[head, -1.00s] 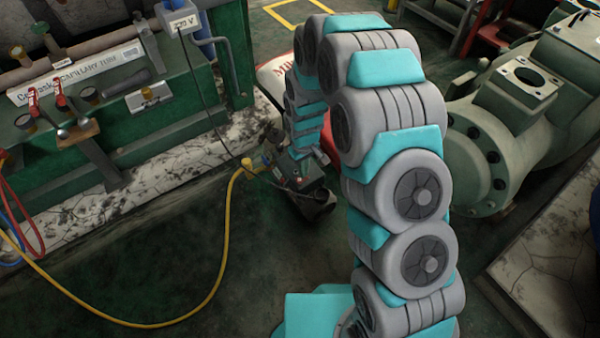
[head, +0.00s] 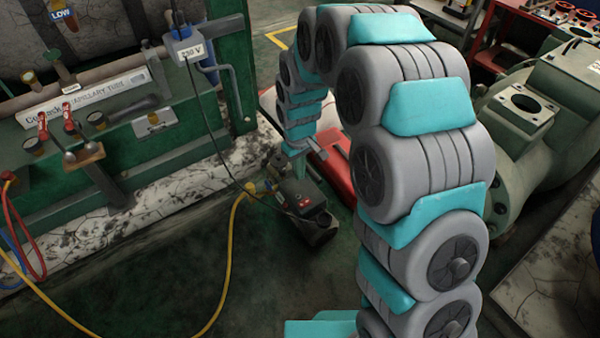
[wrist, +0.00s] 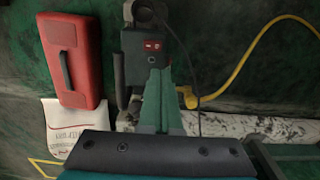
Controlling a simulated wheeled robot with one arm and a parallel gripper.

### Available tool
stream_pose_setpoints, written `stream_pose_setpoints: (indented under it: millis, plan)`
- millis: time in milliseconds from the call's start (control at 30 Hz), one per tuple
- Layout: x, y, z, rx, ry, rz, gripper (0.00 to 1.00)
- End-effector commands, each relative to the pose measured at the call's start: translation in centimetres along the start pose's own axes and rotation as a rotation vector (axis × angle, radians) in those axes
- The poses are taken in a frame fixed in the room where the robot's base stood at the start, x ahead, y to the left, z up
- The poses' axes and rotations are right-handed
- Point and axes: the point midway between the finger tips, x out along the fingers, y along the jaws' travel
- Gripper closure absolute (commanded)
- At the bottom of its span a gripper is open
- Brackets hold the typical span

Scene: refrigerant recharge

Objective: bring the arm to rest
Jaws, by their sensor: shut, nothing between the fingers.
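My arm curves across the head view, with my gripper (head: 296,168) at its far end, partly hidden by its own links. In the wrist view, my gripper (wrist: 158,74) shows as two green fingers closed together with nothing between them. It points toward a dark pump-like machine (head: 308,204) on the floor. That machine (wrist: 142,45) has red switches and lies just beyond the fingertips in the wrist view. I cannot tell how large the gap is.
A yellow hose (head: 229,250) runs from the machine across the floor. A red case (wrist: 72,60) lies beside a white printed sack (wrist: 68,128). A green bench (head: 160,150) with valves stands left, and a large green compressor (head: 520,130) stands right. A black cable (head: 205,120) hangs from the 230 V box (head: 186,48).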

Motion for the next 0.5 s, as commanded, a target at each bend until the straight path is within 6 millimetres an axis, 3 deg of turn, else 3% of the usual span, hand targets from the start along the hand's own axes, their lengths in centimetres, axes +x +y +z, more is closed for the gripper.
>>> stream_pose_setpoints:
  millis: [367, 500]
  plan:
    - [-0.2, 0.0, 0.1, 0.002, 0.000, 0.000, 1.00]
    - [-2.1, 0.3, 1.6, 0.029, -0.003, -0.002, 1.00]
